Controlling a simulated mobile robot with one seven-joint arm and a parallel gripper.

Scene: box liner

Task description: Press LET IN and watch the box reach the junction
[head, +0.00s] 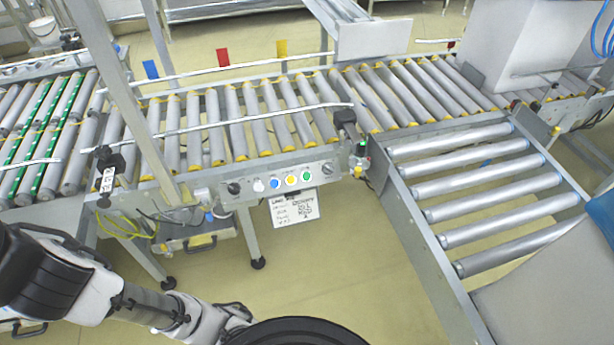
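A control panel (245,198) on the near side of the roller conveyor carries white (258,185), blue (275,184), yellow (291,180) and green (307,177) buttons between two dark knobs. I cannot read which button is LET IN. A white sign (293,208) with handwriting hangs below. The main conveyor's rollers (240,120) look bare, with no loose box on them. A side branch of wider rollers (480,190) meets the main line at the junction on the right. My arm reaches in from the lower left below the panel; my gripper is not visible.
A large pale housing (530,45) covers the line at upper right. A grey post (135,110) rises left of the panel. Open floor (320,270) lies below the panel.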

